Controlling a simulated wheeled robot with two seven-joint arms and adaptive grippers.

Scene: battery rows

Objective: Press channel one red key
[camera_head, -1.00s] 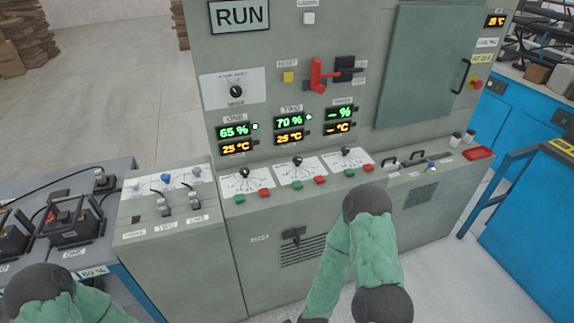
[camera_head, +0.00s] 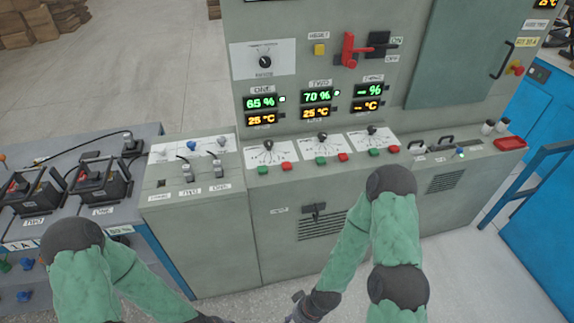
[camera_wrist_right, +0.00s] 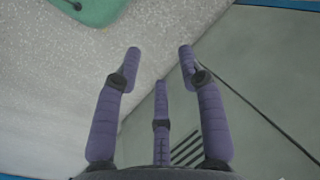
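The channel one red key (camera_head: 286,166) sits on the sloped front ledge of the grey control panel, under the ONE dial (camera_head: 268,146). A green key (camera_head: 262,170) is just left of it. The ONE display (camera_head: 262,102) reads 65 % above 25 °C. My right gripper (camera_wrist_right: 160,50) is open and empty in the right wrist view, its fingers apart over the floor and panel front. In the head view, my right wrist is low at the bottom edge, well below the keys. My left forearm runs off the bottom edge, so the left gripper is out of view.
More green and red keys (camera_head: 343,157) line the ledge under the TWO and third dials. Levers (camera_head: 187,172) stand on the lower cabinet at left. A red lever (camera_head: 348,50) projects from the upright panel.

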